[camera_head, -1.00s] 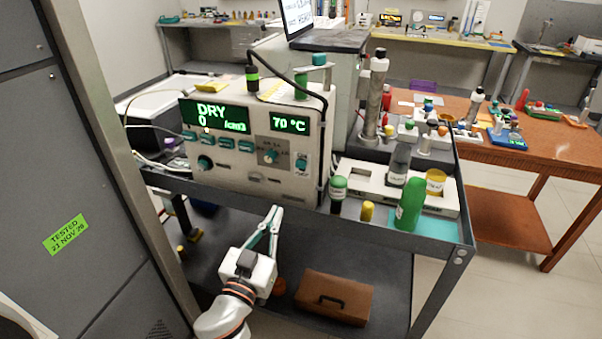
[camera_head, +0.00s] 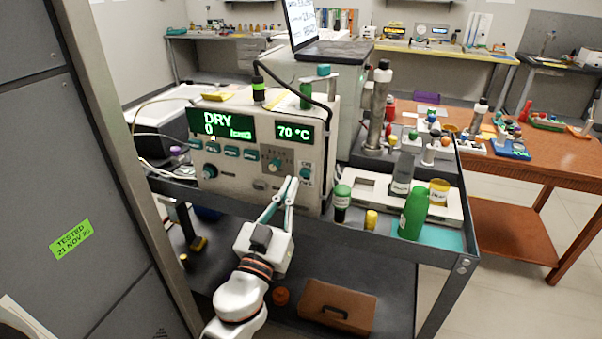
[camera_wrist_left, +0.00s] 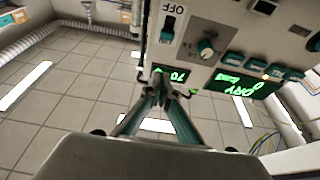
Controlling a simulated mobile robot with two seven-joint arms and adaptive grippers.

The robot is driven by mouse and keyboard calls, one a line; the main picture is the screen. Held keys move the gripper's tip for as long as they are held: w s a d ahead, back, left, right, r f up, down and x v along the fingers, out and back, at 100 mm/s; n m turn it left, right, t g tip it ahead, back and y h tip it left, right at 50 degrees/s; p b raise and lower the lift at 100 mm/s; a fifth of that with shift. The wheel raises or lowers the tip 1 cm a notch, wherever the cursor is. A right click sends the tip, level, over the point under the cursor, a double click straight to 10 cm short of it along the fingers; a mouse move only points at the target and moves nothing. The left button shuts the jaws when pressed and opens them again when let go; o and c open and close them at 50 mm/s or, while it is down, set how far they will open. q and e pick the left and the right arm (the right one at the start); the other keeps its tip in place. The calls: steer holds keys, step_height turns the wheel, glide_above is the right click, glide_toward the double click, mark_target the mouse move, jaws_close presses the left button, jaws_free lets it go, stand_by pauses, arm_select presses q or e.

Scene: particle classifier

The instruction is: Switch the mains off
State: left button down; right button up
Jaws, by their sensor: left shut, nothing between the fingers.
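The beige instrument (camera_head: 240,180) stands on the grey cart with green displays reading DRY 0 and 70 °C. At the lower right of its front is a small teal switch (camera_head: 305,174). In the left wrist view a dark switch (camera_wrist_left: 168,30) has an OFF label beside it; its exact position is too small to tell. My left gripper (camera_head: 291,182) is shut and empty, its fingertips just left of and below the teal switch; contact cannot be told. In the left wrist view the fingertips (camera_wrist_left: 160,76) overlap the 70 °C display. My right gripper is not in view.
A teal selector knob (camera_head: 275,165) and a row of teal buttons (camera_head: 231,150) are left of the switch. Green-capped vial (camera_head: 342,200), yellow vial (camera_head: 371,219) and green bottle (camera_head: 412,213) stand on the cart to the right. A brown case (camera_head: 338,306) lies on the lower shelf.

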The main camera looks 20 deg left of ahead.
arm_select(q)
step_height(320, 180, up, 3)
steer(key=p, duration=0.2)
glide_above(305, 173)
steer(key=s, duration=0.2)
steer(key=shift+a+r, duration=0.15)
steer(key=shift+a, duration=0.05)
step_height(305, 173, down, 4)
steer(key=shift+r+b, duration=0.1)
steer(key=shift+b, duration=1.1)
steer(key=shift+f, duration=0.4)
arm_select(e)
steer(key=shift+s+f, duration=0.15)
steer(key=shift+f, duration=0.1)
arm_select(q)
steer(key=shift+b, duration=0.3)
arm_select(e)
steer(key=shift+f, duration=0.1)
